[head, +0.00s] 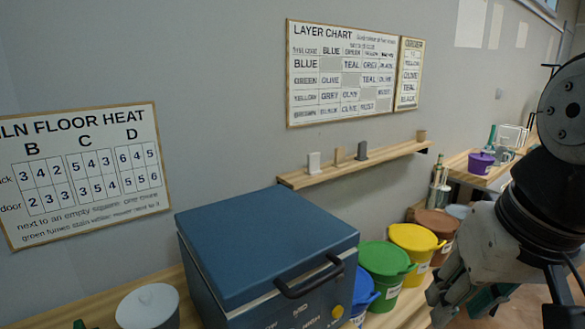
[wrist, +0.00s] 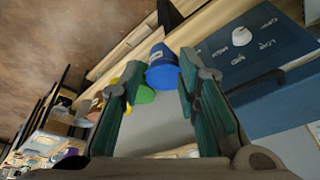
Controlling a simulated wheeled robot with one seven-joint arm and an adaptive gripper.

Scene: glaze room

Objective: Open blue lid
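A blue bucket with a blue lid (head: 364,289) stands just right of the blue kiln-like box, which partly hides it in the head view. The bucket also shows in the wrist view (wrist: 162,74), between and beyond my fingertips. My gripper (wrist: 160,66) is open and empty, with its two teal fingers spread apart. In the head view my gripper (head: 447,297) is at the lower right, right of the buckets and apart from the blue lid. The lid looks closed.
The large blue box (head: 268,245) has a dark front handle (head: 308,279). Green (head: 384,262), yellow (head: 417,240) and brown (head: 438,223) buckets stand in a row behind the blue one. A white pot (head: 148,308) is at lower left. A wall shelf (head: 350,163) is above.

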